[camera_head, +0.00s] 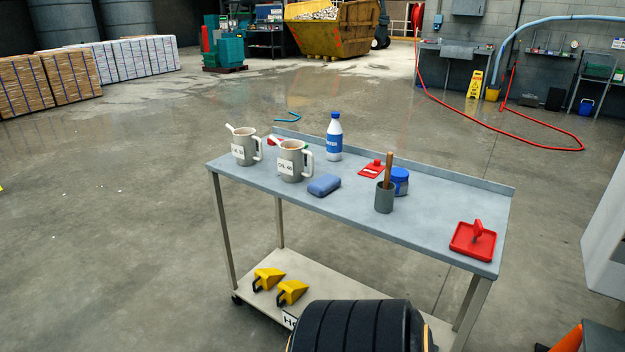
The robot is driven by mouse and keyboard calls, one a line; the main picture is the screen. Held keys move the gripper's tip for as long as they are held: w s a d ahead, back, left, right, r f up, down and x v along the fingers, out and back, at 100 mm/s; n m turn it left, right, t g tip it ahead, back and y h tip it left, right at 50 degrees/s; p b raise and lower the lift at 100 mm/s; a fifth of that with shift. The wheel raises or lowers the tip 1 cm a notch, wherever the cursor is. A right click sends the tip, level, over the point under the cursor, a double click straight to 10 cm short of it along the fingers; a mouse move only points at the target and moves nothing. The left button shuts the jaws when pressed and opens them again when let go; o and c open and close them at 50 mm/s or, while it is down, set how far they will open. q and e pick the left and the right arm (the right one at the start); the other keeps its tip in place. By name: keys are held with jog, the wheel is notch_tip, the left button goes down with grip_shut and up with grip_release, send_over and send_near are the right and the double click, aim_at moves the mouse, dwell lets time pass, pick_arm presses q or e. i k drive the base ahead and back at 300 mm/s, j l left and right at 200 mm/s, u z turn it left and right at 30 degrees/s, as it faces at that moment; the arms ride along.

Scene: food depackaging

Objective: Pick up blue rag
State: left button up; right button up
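The blue rag (324,186) looks like a small folded blue pad. It lies flat on the grey top of the metal cart (440,228), near the front edge and left of the middle. Nothing covers it. Neither my left nor my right gripper is in view.
Two labelled mugs (291,163) stand left of the rag, a white bottle (334,140) behind it. To its right are a grey cup (384,199) with a wooden handle, a blue jar (400,182) and red tools (472,241).

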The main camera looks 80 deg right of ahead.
aim_at(326, 184)
jog(key=z, duration=2.5)
jog(key=i+j, duration=0.15)
jog(key=j+z, duration=0.05)
jog(key=j, duration=0.05)
